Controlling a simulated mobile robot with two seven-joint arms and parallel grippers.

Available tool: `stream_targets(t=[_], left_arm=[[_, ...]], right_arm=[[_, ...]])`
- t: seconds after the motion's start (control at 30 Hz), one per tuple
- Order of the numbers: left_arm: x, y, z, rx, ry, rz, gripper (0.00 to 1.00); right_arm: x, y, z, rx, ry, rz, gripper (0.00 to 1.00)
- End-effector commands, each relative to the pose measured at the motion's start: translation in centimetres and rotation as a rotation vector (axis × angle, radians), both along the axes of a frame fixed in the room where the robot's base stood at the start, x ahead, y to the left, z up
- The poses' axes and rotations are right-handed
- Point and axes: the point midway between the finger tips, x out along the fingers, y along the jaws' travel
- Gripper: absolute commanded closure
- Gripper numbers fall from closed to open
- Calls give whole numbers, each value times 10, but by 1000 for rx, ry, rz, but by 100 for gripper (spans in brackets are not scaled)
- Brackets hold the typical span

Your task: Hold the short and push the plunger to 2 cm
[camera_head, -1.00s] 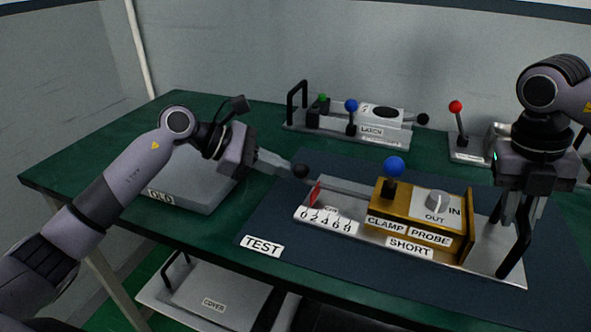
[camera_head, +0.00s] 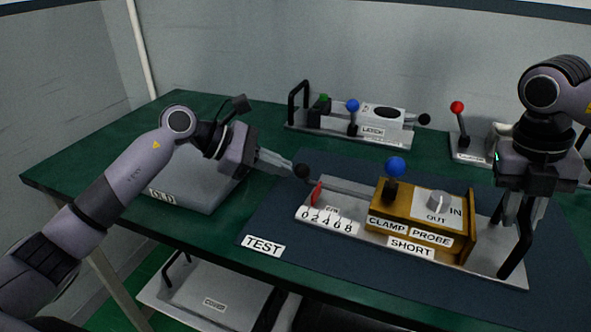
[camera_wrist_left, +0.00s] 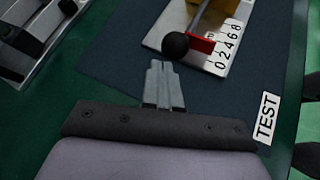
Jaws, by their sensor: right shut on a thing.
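The short (camera_head: 412,247), a gold block labelled CLAMP, PROBE and SHORT, sits on a metal plate on the blue mat, with a blue-knobbed lever (camera_head: 395,168). Its plunger ends in a black knob (camera_head: 302,171), also in the left wrist view (camera_wrist_left: 176,45). A red pointer (camera_head: 316,193) stands near the low end of the 0-to-8 cm scale (camera_head: 328,221); its exact reading is unclear. My left gripper (camera_head: 290,168) is shut and empty, fingertips close to the knob; contact is unclear. My right gripper (camera_head: 513,220) is shut on the black handle (camera_head: 519,245) at the plate's right end.
A grey box labelled OLD (camera_head: 190,190) lies left, under my left arm. A latch device (camera_head: 372,130) and a red-knobbed lever (camera_head: 457,108) stand at the back. A TEST label (camera_head: 262,246) marks the mat. A shelf with a cover (camera_head: 212,300) is below.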

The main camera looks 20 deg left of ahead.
Motion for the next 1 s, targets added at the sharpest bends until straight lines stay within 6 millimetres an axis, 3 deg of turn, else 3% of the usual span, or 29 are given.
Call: stream_targets(t=[1.0], left_arm=[[-1,-14,2,-1,-1,-2,100]], right_arm=[[-2,1,-5,0,9,4,100]])
